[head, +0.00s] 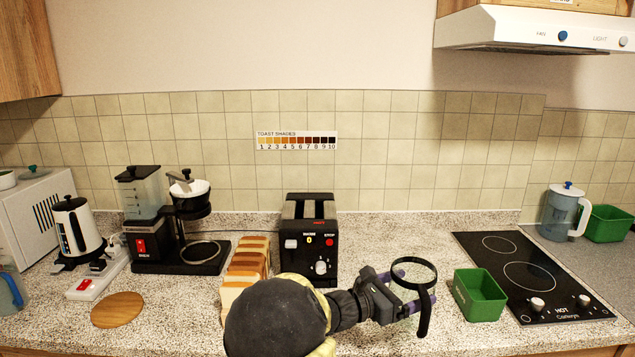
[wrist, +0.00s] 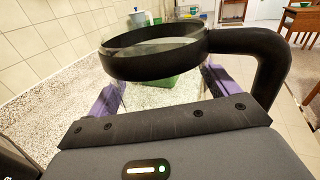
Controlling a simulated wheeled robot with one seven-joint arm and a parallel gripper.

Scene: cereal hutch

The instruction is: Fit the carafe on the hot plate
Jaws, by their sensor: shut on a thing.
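The carafe (head: 424,312) is clear glass with a black rim band and a black handle; its glass body is hard to make out. My gripper (head: 404,287) has purple fingers and is shut on the carafe above the counter, right of the toaster. In the wrist view the carafe's black band (wrist: 150,66) lies between the purple fingers, with the handle curving off to the right. The coffee maker (head: 145,241) stands at the left. Its round hot plate (head: 201,264) is bare on the black base, below the white filter basket (head: 190,196). The gripper is well to the right of it.
The black toaster (head: 310,240) and a row of bread slices (head: 248,265) stand between the carafe and the coffee maker. A green bin (head: 480,295) is close on the right, before the cooktop (head: 530,272). A kettle (head: 78,227) and wooden disc (head: 118,309) are left.

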